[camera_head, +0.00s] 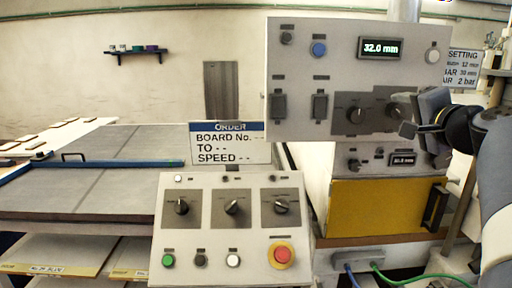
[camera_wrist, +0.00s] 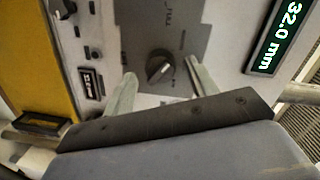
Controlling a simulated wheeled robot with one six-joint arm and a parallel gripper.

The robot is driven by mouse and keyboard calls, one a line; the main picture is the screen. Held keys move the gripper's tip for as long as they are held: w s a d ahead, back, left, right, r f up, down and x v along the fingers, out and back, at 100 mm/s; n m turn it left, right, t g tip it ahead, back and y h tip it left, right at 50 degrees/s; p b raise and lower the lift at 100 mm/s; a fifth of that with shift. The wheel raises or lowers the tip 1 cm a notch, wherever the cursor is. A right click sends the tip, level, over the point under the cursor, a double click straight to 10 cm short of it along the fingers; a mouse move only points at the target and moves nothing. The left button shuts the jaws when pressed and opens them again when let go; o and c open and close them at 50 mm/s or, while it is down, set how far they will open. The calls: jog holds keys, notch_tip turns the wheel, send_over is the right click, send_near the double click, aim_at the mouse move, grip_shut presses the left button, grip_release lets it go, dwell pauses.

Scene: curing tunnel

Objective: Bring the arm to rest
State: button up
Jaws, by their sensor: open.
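My gripper (camera_head: 408,130) is at the right in the head view, in front of the lower right part of the upper control panel (camera_head: 340,70). In the wrist view its two fingers (camera_wrist: 160,88) are spread apart with nothing between them. A dark knob (camera_wrist: 160,66) on the panel shows beyond and between the fingertips. I cannot tell whether a finger touches the panel. My arm comes in from the right edge of the head view. The gripper body hides part of the panel's right side.
A lower console (camera_head: 232,225) with knobs, several buttons and a red stop button (camera_head: 281,255) stands in front. A yellow panel (camera_head: 375,207) with a dark handle is below the gripper. An order sign (camera_head: 230,148) stands above the console. A grey table (camera_head: 100,150) is at left.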

jog(key=s+b, duration=0.2)
jog(key=s, duration=0.8)
jog(key=w+p, duration=0.3)
jog(key=w, duration=0.8)
jog(key=shift+w+a+r, duration=0.1)
jog(key=shift+w, duration=0.1)
jog(key=shift+s+r+m+p, duration=0.15)
jog(key=shift+m+p, duration=0.75)
jog(key=shift+p, duration=0.15)
jog(key=m+p, duration=0.3)
jog(key=shift+y, duration=0.4)
jog(key=m+p, duration=0.5)
jog(key=p, duration=0.3)
jog(key=shift+m+t, duration=0.4)
jog(key=s+d+b, duration=0.1)
jog(key=s+b, duration=0.2)
jog(key=s, duration=0.7)
jog(key=shift+s+d+f, duration=0.2)
jog(key=shift+d+f, duration=0.1)
jog(key=shift+f, duration=0.1)
